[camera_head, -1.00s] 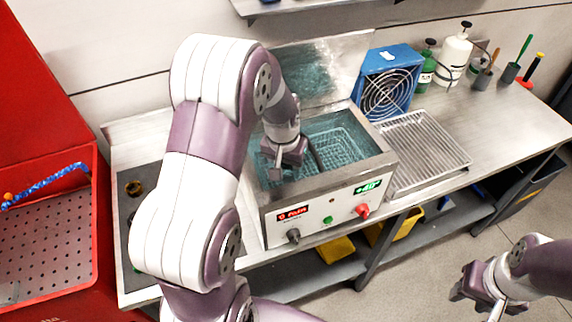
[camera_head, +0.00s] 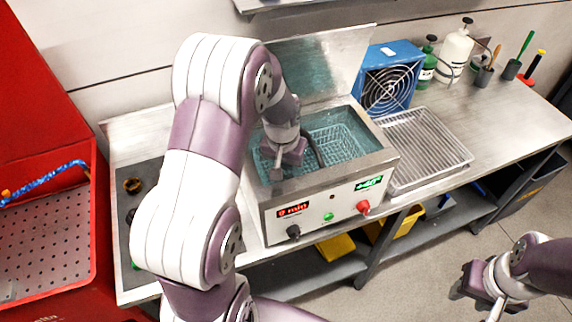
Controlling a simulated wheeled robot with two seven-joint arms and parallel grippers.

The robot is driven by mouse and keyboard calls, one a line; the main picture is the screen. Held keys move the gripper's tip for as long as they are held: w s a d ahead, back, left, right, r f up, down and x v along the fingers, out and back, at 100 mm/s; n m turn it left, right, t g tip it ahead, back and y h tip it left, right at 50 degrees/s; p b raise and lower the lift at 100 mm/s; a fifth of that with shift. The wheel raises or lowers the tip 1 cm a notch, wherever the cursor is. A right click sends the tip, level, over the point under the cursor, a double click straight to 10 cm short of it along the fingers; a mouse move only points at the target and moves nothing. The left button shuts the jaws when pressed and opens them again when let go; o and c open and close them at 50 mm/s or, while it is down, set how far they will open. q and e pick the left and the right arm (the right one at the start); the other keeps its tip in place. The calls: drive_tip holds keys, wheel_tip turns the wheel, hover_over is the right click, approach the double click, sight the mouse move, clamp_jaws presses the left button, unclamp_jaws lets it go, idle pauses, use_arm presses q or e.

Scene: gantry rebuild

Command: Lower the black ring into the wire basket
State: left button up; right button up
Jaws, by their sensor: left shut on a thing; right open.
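The wire basket (camera_head: 336,143) sits inside the open tank of the bench-top bath (camera_head: 334,185), in blue-green liquid. My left gripper (camera_head: 279,170) points down over the left part of the basket, inside the tank's outline. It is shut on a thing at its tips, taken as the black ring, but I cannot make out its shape. A dark curved strip (camera_head: 317,150) shows just right of the gripper; I cannot tell whether it is a basket handle or part of what is held. My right gripper (camera_head: 475,295) is open and empty over the floor at lower right.
The bath's raised lid (camera_head: 312,68) stands behind the tank. A blue fan box (camera_head: 388,78) and wire drip tray (camera_head: 425,148) are right of it. Bottles stand at the back. A dark mat (camera_head: 146,222) with small round parts lies left, partly behind my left arm.

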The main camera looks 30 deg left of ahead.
use_arm(q)
drive_tip(key=shift+f+b, duration=0.3)
drive_tip(key=shift+f, duration=0.15)
use_arm(e)
drive_tip(key=shift+f, duration=0.3)
use_arm(q)
drive_tip(key=o, duration=1.2)
drive_tip(key=shift+o, duration=0.2)
